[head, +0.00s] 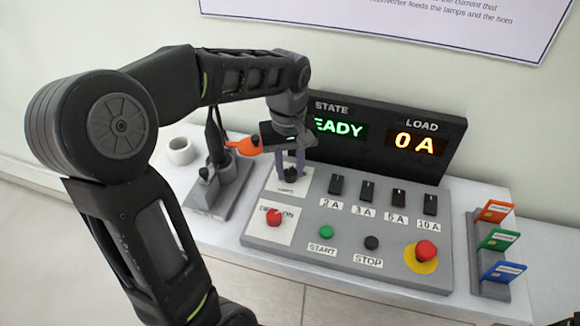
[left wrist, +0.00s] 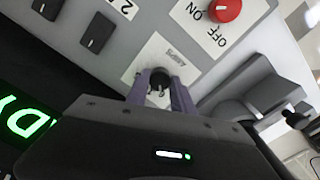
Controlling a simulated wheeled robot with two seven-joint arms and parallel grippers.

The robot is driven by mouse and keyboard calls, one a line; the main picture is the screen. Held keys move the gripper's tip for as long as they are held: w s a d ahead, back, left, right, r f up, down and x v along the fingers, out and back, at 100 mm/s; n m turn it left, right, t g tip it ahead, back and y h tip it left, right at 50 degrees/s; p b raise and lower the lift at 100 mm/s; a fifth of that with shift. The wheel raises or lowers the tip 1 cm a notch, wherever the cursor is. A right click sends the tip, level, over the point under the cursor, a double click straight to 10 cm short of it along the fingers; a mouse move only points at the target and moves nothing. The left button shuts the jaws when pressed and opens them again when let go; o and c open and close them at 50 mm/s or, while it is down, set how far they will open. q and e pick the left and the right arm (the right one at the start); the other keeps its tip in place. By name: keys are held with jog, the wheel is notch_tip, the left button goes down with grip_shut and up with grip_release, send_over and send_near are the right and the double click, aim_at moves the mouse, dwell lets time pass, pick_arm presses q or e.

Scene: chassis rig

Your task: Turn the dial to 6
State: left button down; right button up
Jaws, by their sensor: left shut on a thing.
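The black dial (left wrist: 159,80) sits on a white plate on the grey control panel (head: 330,250). In the left wrist view my left gripper (left wrist: 160,78) has its two purple fingers closed on either side of the dial. In the head view the left gripper (head: 291,172) reaches down onto the dial (head: 290,175) at the panel's upper left. The dial's numbers are too small or hidden to read. The plate's label shows but is not clearly legible. My right gripper is not seen.
A red OFF/ON knob (head: 274,216) is just in front of the dial. Black switches (head: 367,191), a green START button (head: 326,232), a black STOP button (head: 372,242) and a red mushroom button (head: 427,250) stand to the right. The display (head: 390,140) reads READY, 0 A.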

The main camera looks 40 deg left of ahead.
aim_at(289, 172)
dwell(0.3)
pick_arm(q)
jog(key=c, duration=1.1)
grip_release()
jog(key=shift+r, duration=3.9)
